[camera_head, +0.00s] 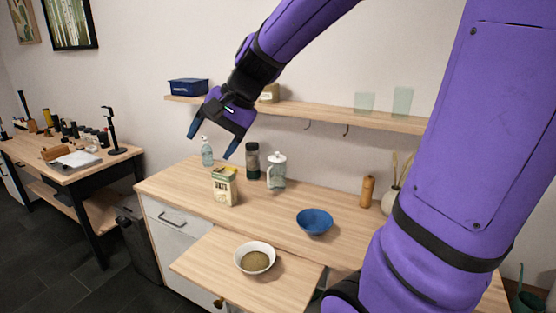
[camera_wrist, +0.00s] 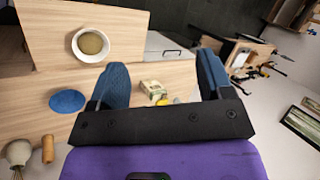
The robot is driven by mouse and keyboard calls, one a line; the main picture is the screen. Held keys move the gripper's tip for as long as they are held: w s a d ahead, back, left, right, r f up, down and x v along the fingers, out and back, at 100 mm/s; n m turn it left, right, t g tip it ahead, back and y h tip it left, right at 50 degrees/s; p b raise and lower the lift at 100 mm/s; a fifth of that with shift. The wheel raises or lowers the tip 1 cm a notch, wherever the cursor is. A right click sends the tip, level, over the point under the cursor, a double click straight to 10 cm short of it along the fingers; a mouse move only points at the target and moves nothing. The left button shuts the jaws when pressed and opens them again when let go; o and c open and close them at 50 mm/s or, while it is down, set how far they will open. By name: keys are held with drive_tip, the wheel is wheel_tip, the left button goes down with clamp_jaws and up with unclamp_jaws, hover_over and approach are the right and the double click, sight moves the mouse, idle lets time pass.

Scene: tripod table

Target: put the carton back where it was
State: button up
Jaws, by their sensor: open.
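The carton (camera_head: 224,187), cream and green with printed letters, stands upright on the wooden counter (camera_head: 180,191), near its front left part. In the wrist view the carton (camera_wrist: 152,88) shows between and beyond the two fingers, apart from them. My gripper (camera_head: 212,143) is open and empty, raised above the counter, up and to the left of the carton. In the wrist view its two blue fingers (camera_wrist: 162,82) are spread wide. The place where the carton was before is not marked in these frames.
A blue bowl (camera_head: 314,222) sits to the right. A white bowl (camera_head: 254,258) stands on a pulled-out board (camera_head: 205,265). A wall shelf (camera_head: 330,116) holds several items.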

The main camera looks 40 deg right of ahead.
drive_tip(key=s+d+n+t+h, duration=0.1)
drive_tip(key=s+n+h, duration=0.4)
drive_tip(key=s, duration=1.2)
drive_tip(key=shift+d+r+n, duration=0.3)
drive_tip(key=shift+d+n, duration=0.1)
drive_tip(key=shift+n, duration=1.3)
drive_tip(key=shift+s, duration=0.1)
